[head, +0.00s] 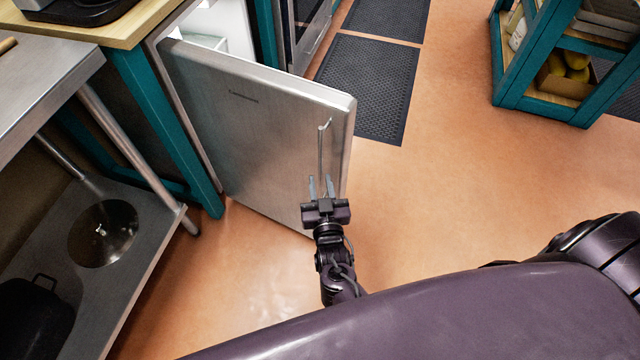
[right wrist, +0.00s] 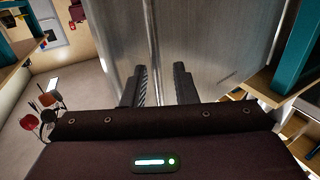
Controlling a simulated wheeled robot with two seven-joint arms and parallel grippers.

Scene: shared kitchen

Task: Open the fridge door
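The silver fridge door (head: 255,130) stands partly open in the head view, swung out from the fridge (head: 215,30), whose white inside shows behind its top edge. Its thin vertical handle (head: 321,145) is near the door's free edge. My right gripper (head: 321,180) is at the lower part of the handle, fingers apart and pointing at the door. In the right wrist view, the open fingers (right wrist: 161,70) face the metal door (right wrist: 205,45), and a bar like the handle (right wrist: 150,30) runs up beyond them. I cannot tell whether they touch it. My left gripper is not in view.
A steel table (head: 40,95) with a lower shelf holding a round lid (head: 103,233) stands at left. A teal-framed wooden counter (head: 90,32) adjoins the fridge. Dark mats (head: 368,88) lie beyond the door. A teal shelf cart (head: 545,85) stands at upper right. Orange floor right of the door is clear.

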